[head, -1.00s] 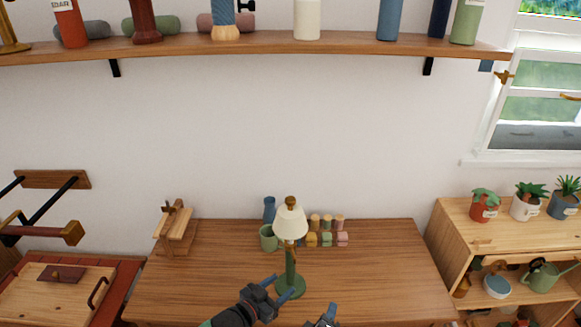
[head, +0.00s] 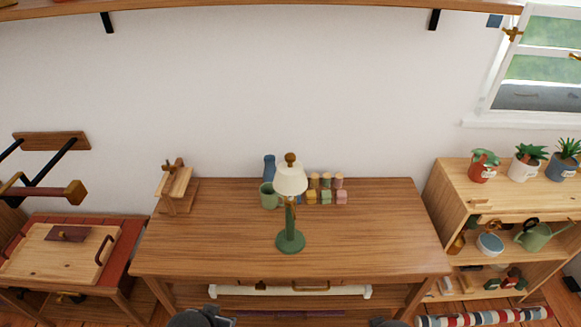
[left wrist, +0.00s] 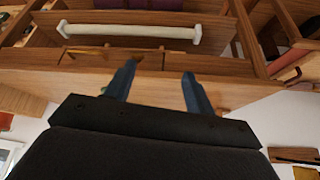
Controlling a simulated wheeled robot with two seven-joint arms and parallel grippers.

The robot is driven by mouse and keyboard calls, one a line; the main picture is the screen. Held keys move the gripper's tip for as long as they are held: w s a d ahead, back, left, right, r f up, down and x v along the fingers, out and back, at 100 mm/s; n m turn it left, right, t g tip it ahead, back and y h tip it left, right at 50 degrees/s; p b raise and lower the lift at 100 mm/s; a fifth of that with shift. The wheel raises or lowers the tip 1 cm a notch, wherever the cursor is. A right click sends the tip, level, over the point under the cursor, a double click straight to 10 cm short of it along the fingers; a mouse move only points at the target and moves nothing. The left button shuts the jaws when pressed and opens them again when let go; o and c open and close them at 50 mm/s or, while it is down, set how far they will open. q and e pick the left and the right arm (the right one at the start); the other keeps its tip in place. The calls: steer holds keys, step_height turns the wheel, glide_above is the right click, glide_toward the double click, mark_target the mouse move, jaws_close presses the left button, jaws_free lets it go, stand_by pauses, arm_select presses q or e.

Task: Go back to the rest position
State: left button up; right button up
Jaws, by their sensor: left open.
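My left gripper (left wrist: 156,85) is open and empty in the left wrist view, its two blue fingers apart in front of the table's wooden edge. In the head view only dark rounded parts of my arms show at the bottom edge, and neither gripper's fingers can be seen there. The lamp (head: 291,180), with a white shade and green base, stands upright on the wooden table (head: 360,245), clear of my arms.
A green cup (head: 268,195), a blue vase (head: 269,168) and several coloured blocks (head: 326,197) stand at the table's back. A wooden shelf unit (head: 450,200) with plants is at right. A red-and-wood cabinet (head: 60,255) is at left. The front tabletop is clear.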

arm_select(q)
steer(key=s+a+g, duration=0.2)
steer(key=s+a, duration=0.1)
steer(key=s, duration=0.3)
step_height(320, 180, down, 29)
steer(key=w+d+g+b, duration=0.1)
steer(key=d+b, duration=0.1)
arm_select(e)
step_height(320, 180, down, 29)
steer(key=s+a+g+y, duration=0.1)
steer(key=g, duration=0.1)
arm_select(q)
steer(key=s+f, duration=0.4)
steer(key=f, duration=0.7)
steer(key=s+f+g, duration=0.1)
steer(key=s+f, duration=0.3)
steer(key=f, duration=0.7)
steer(key=shift+y+b, duration=0.3)
steer(key=shift+b, duration=0.1)
arm_select(e)
steer(key=s+f, duration=0.4)
steer(key=f, duration=0.6)
steer(key=s+f, duration=0.4)
steer(key=f, duration=0.7)
steer(key=shift+f+g, duration=0.3)
steer(key=shift+g, duration=0.1)
arm_select(q)
steer(key=shift+w+a, duration=0.1)
arm_select(e)
steer(key=shift+w, duration=0.1)
